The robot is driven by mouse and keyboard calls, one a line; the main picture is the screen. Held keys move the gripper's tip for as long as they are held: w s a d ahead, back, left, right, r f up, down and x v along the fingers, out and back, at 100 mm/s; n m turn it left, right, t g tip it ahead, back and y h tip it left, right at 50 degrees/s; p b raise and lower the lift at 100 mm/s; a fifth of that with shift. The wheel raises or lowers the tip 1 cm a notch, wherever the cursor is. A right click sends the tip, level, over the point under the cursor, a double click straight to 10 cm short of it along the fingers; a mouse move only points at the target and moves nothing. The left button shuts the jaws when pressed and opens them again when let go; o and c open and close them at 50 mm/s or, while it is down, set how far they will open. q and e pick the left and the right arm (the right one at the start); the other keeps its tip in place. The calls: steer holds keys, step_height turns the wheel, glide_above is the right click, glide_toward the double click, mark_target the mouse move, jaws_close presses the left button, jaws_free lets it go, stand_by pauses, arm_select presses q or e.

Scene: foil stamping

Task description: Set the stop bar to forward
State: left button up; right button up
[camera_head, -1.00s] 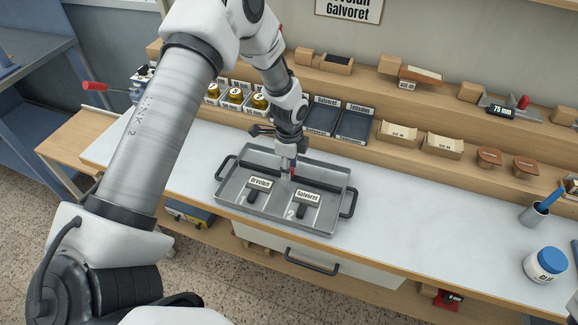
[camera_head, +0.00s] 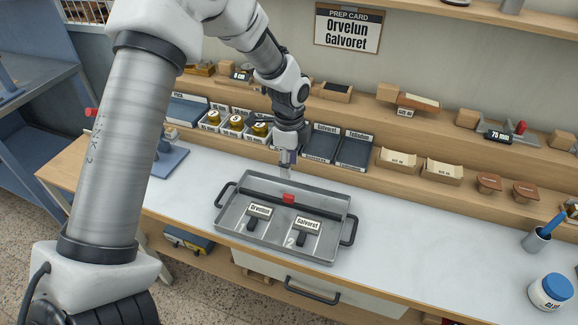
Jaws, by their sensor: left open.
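A grey metal tray (camera_head: 325,252) stands on the white worktop. A dark bar (camera_head: 318,207) with a red knob (camera_head: 288,198) near its middle runs across the tray, behind two label blocks; this looks like the stop bar. The blocks read Orvelun (camera_head: 260,211) and Galvoret (camera_head: 307,224) and stand in the front part of the tray. My left gripper (camera_head: 287,174) points down by the tray's rear edge, open, just behind the red knob and apart from it in the picture. Its fingers are small and its exact height is hard to tell. My right gripper is out of view.
Behind the tray, a shelf holds gold foil rolls (camera_head: 236,121), dark trays (camera_head: 354,150) and open boxes (camera_head: 396,160). A glue jar (camera_head: 549,292) and a pen cup (camera_head: 537,240) stand at the right.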

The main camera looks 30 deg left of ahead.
arm_select(q)
steer(key=t+h+b, duration=0.1)
steer(key=h+b, duration=0.3)
steer(key=b, duration=0.6)
glide_toward(287, 195)
steer(key=x, duration=0.2)
steer(key=shift+s+a+f, duration=0.1)
steer(key=shift+f, duration=0.25)
steer(key=shift+a+f, duration=0.1)
steer(key=shift+a, duration=0.15)
steer(key=shift+d, duration=0.2)
steer(key=x, duration=0.7)
steer(key=shift+d, duration=0.2)
steer(key=shift+d+r, duration=0.15)
steer(key=shift+r, duration=0.1)
jaws_close()
